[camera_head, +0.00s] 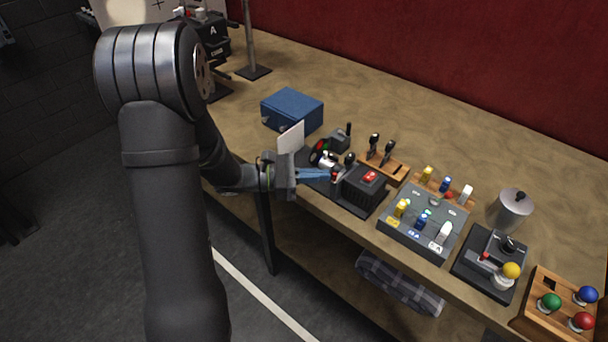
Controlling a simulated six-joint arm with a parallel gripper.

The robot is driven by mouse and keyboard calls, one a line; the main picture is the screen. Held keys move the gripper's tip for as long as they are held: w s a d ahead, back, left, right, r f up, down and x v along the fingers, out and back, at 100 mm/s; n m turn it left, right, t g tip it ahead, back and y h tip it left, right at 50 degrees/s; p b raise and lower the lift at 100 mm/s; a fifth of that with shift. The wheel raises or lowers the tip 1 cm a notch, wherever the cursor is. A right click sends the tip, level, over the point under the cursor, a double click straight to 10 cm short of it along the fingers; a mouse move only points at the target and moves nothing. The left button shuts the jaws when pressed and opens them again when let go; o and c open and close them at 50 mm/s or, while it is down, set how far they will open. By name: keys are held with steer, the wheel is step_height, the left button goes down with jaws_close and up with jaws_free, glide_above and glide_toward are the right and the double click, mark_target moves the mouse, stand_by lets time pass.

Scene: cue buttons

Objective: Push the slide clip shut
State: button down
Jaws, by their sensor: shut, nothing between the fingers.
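My gripper (324,175) comes in from the left with its blue fingers shut and empty. Its fingertips are at the left part of a black panel (348,203) near the front edge of the bench. Small parts crowd there: a red and green piece (318,151), a pale rounded piece (327,160) and a black-knobbed lever (349,160). I cannot tell which of these is the slide clip, or whether the fingertips touch anything. The fingers and the gripper body hide part of the panel.
A black box with a red button (369,177) stands just right of the fingertips. A blue box (292,107) sits behind. Right along the bench are a grey switch panel (412,232), a metal canister (514,207), a joystick unit (484,266) and a wooden ball-knob block (541,315).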

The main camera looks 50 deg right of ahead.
steer(key=shift+s+d, duration=0.1)
steer(key=shift+d, duration=0.05)
steer(key=shift+d, duration=1.05)
steer(key=v, duration=1.4)
